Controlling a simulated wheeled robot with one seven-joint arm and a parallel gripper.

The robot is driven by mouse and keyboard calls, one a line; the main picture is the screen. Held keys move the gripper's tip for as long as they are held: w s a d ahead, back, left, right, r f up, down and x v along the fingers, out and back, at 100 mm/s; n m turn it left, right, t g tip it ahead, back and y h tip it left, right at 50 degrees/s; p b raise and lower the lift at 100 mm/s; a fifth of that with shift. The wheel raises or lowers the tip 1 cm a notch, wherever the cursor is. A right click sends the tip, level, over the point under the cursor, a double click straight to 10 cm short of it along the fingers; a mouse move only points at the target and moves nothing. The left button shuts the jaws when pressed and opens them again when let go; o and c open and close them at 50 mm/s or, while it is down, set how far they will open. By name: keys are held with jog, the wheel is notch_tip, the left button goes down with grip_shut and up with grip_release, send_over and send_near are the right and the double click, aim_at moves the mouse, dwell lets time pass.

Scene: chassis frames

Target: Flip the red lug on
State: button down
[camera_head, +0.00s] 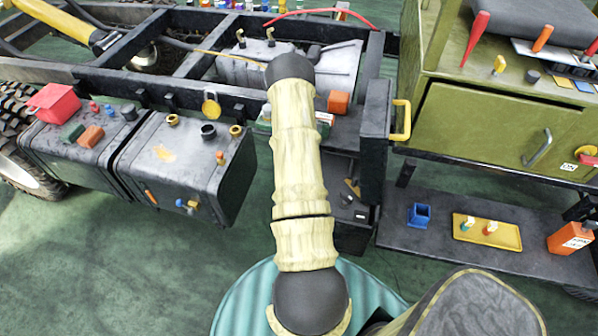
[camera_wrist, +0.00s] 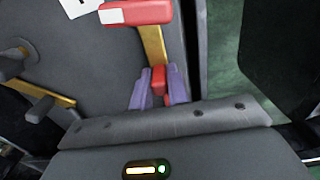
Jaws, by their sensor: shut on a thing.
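In the wrist view, the red lug (camera_wrist: 158,80) sits at the lower end of a yellow bar (camera_wrist: 153,45) on a dark grey panel. My gripper (camera_wrist: 159,86) has its two purple fingers on either side of the lug and is shut on it. The fingers cover part of the lug's sides. Above the bar is a red piece with a white end (camera_wrist: 137,12). In the head view, my pale yellow arm reaches toward the truck chassis, and my gripper and the lug do not show there.
A second lever with a grey lug (camera_wrist: 40,108) is at left in the wrist view. In the head view, dark tanks (camera_head: 185,165) stand left of my arm. A green cabinet (camera_head: 475,125) with a yellow handle (camera_head: 401,120) and a low shelf (camera_head: 475,260) are at right.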

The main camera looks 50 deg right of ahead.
jog(key=c, duration=1.4)
grip_release()
jog(key=shift+a, duration=0.1)
jog(key=shift+o, duration=0.2)
jog(key=shift+r, duration=0.1)
notch_tip(320, 180, up, 17)
jog(key=shift+r, duration=0.15)
